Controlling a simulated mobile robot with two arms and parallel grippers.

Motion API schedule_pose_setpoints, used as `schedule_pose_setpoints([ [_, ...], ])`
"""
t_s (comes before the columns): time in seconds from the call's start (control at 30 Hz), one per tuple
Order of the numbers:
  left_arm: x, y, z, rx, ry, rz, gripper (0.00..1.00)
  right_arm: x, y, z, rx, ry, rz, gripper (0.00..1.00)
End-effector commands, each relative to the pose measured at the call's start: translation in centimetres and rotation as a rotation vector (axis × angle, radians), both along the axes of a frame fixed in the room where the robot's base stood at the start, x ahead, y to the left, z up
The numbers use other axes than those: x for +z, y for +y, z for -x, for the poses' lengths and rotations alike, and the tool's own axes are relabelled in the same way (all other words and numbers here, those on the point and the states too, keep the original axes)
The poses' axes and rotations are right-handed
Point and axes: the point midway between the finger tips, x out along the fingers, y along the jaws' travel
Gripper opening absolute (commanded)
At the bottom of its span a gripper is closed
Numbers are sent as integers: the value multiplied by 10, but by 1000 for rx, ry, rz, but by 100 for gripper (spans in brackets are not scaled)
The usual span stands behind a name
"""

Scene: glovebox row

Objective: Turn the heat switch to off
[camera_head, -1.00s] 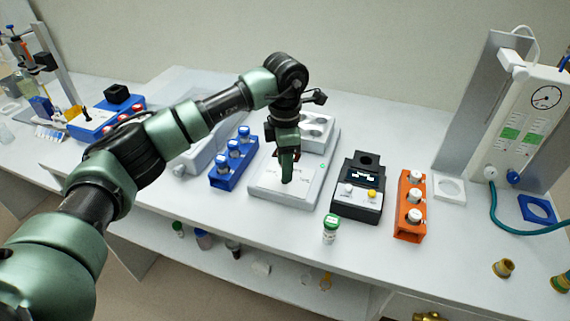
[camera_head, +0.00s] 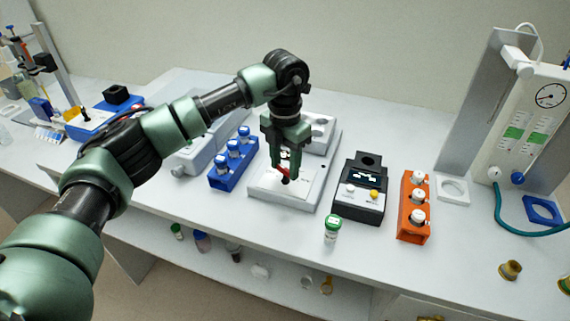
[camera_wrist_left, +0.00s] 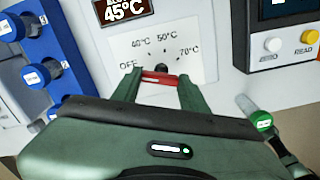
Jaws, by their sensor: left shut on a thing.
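The heat switch (camera_wrist_left: 156,76) is a red bar with a black round part behind it, on the white front panel of the heater (camera_head: 262,184). The panel is marked OFF, 40°C, 50°C and 70°C in the left wrist view, and the display (camera_wrist_left: 124,10) above reads 45°C. My left gripper (camera_head: 285,178) points down at the panel. Its two green fingers are shut on the red bar, one at each end, as the left wrist view (camera_wrist_left: 157,77) shows. The fingers partly hide the switch, and I cannot tell its exact setting. My right gripper is not in view.
A blue rack (camera_head: 233,167) with blue-capped vials stands left of the heater. A dark meter (camera_head: 359,190) stands right of it, then an orange rack (camera_head: 413,208). A green-capped vial (camera_head: 332,229) stands in front of the meter, near the table's front edge.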

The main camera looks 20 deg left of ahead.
Motion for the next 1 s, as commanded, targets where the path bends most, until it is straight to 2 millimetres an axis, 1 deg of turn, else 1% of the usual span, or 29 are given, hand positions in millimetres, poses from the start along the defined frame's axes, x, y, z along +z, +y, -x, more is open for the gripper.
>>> schedule_pose_setpoints([
  [0.03,2,1,-1,10,-5,0,3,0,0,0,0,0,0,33],
  [0.5,3,1,-2,25,-6,1,3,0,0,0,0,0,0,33],
  [0.53,3,1,-2,25,-6,1,49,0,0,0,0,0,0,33],
  [0.6,3,1,-1,24,-5,0,65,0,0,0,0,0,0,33],
  [0.9,2,0,-1,21,-2,0,65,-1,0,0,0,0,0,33],
  [1.0,8,0,-1,21,-5,0,65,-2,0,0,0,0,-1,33],
])
